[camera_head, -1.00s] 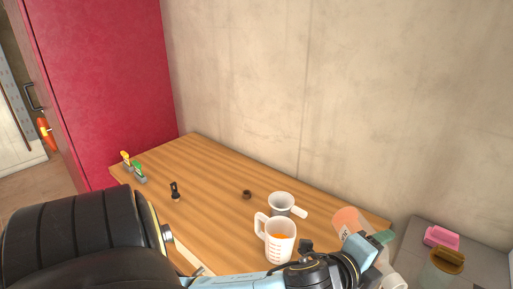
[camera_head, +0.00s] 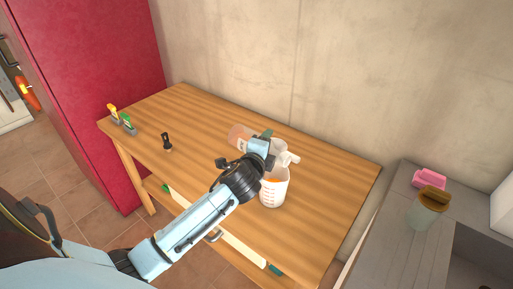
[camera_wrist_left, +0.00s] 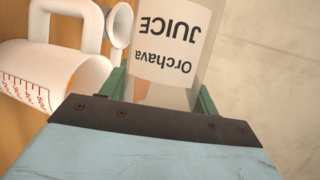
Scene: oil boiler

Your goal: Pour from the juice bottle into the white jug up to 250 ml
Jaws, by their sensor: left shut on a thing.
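The juice bottle (camera_head: 238,134) is a clear bottle with orange contents and a white label. My left gripper (camera_head: 260,140) is shut on it and holds it tilted above the table, behind the jug. Its label fills the top of the left wrist view (camera_wrist_left: 172,45), where its ends are out of frame or hidden. The white jug (camera_head: 272,194) stands upright with some orange liquid inside; its red scale shows in the left wrist view (camera_wrist_left: 30,88). The liquid level against the scale cannot be read. No stream of juice shows. My right gripper is out of view.
A smaller white cup (camera_head: 289,158) stands behind the jug, partly hidden by my gripper. A black tool (camera_head: 167,142) and yellow and green-topped items (camera_head: 127,123) are at the table's left. A grey counter (camera_head: 385,235) at right holds a pink object (camera_head: 429,179) and a brown-lidded jar (camera_head: 425,210).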

